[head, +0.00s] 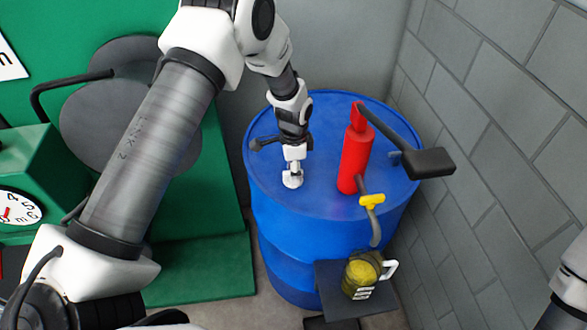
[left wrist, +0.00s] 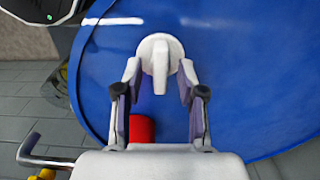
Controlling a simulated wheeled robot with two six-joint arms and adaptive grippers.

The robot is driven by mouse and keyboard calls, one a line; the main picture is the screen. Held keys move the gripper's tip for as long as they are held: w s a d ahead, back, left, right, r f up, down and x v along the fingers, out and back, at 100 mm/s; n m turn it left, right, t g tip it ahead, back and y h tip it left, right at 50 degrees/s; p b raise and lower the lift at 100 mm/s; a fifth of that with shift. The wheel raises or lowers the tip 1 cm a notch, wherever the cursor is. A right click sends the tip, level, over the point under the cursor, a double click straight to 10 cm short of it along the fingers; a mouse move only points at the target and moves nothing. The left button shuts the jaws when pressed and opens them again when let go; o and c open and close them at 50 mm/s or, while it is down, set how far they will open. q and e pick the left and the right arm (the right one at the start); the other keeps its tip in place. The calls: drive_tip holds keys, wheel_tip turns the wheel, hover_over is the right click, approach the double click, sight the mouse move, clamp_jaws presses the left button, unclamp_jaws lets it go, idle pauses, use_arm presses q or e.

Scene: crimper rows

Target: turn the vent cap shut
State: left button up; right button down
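The white vent cap (head: 292,181) sits on top of the blue drum (head: 330,222), left of the red pump. In the left wrist view the cap (left wrist: 159,60) is a round disc with a raised grip bar running roughly up and down the picture. My left gripper (head: 293,167) reaches down over the cap from above. In the left wrist view its fingers (left wrist: 159,78) are apart, one on each side of the grip bar, with a gap on both sides. My right gripper is out of view.
A red pump (head: 356,160) with a black handle (head: 429,162) and yellow valve (head: 372,201) stands on the drum. A jug (head: 360,273) stands on a dark shelf in front. A grey block wall (head: 500,110) is close on the right; green machinery (head: 215,220) is on the left.

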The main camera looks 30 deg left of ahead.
use_arm(q)
drive_tip(key=shift+r, duration=0.1)
wheel_tip(320, 180, up, 12)
idle(0.6)
